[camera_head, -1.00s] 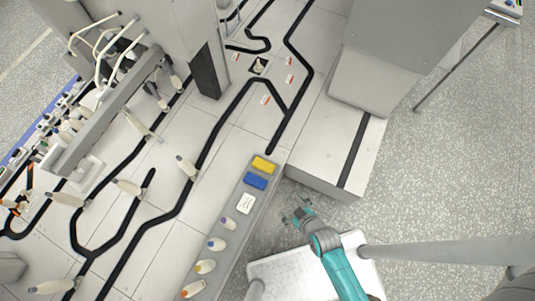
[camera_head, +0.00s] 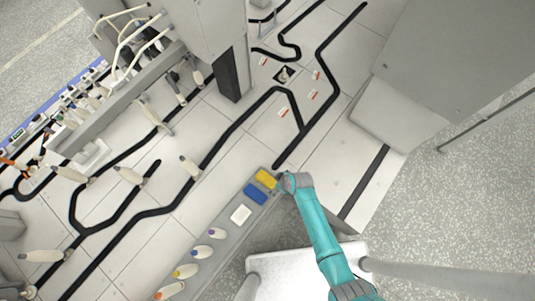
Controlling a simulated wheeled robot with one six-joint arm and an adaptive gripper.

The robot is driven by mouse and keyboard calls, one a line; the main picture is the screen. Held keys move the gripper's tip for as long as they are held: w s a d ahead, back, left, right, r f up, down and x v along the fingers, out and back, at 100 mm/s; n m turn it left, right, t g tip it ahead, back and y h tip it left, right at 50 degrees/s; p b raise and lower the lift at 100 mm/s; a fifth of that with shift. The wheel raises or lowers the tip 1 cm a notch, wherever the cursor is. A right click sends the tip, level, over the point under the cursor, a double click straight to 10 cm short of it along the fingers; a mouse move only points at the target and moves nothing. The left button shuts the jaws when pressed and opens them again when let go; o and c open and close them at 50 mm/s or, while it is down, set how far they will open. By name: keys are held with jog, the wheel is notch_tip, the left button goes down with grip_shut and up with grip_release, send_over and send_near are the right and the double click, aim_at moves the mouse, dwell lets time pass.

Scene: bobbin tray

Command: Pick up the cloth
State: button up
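A white, roughly square piece (camera_head: 241,214), which looks like the cloth, lies flat in the grey tray (camera_head: 215,262). A blue block (camera_head: 255,194) and a yellow block (camera_head: 265,179) lie in the same tray, further up. My gripper (camera_head: 281,186) is over the tray's right edge, beside the yellow and blue blocks and up and right of the white piece. My wrist covers most of the fingers, so their opening does not show. The white piece is fully visible and apart from my gripper.
Several bobbins with coloured ends, such as the orange one (camera_head: 170,290), lie in the lower tray. A large grey cabinet (camera_head: 455,60) stands at upper right.

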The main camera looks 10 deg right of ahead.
aim_at(271, 182)
jog(key=shift+x, duration=3.85)
jog(key=shift+a, duration=0.15)
jog(key=c, duration=1.1)
